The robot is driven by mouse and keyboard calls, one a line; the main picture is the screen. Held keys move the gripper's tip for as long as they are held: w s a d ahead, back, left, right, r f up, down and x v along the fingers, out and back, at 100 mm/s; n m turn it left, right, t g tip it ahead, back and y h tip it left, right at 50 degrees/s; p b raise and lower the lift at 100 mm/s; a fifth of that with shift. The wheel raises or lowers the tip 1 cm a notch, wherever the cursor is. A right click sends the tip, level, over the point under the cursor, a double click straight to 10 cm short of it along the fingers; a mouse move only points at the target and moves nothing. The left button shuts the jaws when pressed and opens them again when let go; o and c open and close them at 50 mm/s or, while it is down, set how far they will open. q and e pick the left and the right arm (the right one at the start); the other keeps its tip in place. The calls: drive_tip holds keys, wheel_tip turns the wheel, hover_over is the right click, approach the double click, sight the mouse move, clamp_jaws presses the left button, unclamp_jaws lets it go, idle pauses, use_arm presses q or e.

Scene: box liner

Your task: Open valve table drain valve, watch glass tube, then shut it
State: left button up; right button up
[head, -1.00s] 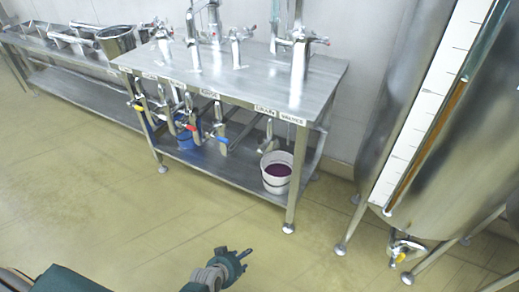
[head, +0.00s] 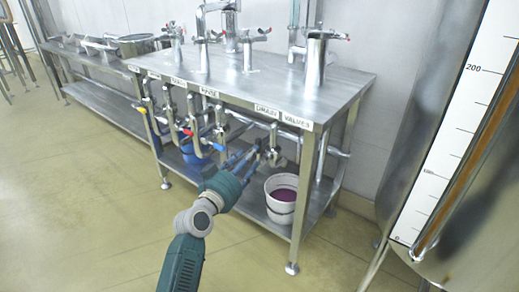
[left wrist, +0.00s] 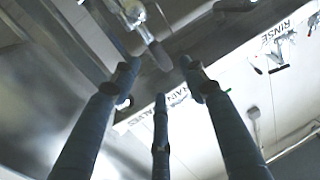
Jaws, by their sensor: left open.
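The steel valve table (head: 345,85) has a row of valves under its front edge, with RINSE and DRAIN labels above. The drain valve (head: 273,156) hangs below the DRAIN label. My left gripper (head: 257,153) is open, its fingers reaching under the table edge beside this valve; contact cannot be told. In the left wrist view, the spread fingers (left wrist: 160,75) point at a metal valve part (left wrist: 133,12) with a short lever (left wrist: 158,54). The glass tube (head: 457,180) stands beside a white scale (head: 468,125) on the tank at right; it looks amber. My right gripper is out of view.
A white bucket (head: 272,212) with purple liquid stands on the lower shelf below the drain valve. A blue bucket (head: 187,156) is farther left. Other valves with yellow, red and blue handles hang left of my gripper. The floor in front is clear.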

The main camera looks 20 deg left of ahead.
sight(260, 145)
use_arm(q)
drive_tip(key=w, duration=0.2)
drive_tip(key=w+d+b, duration=0.1)
drive_tip(key=w, duration=0.5)
drive_tip(key=shift+w+d+f, duration=0.1)
drive_tip(key=shift+d, duration=0.05)
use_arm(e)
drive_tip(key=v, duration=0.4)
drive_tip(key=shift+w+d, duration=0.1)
use_arm(q)
clamp_jaws()
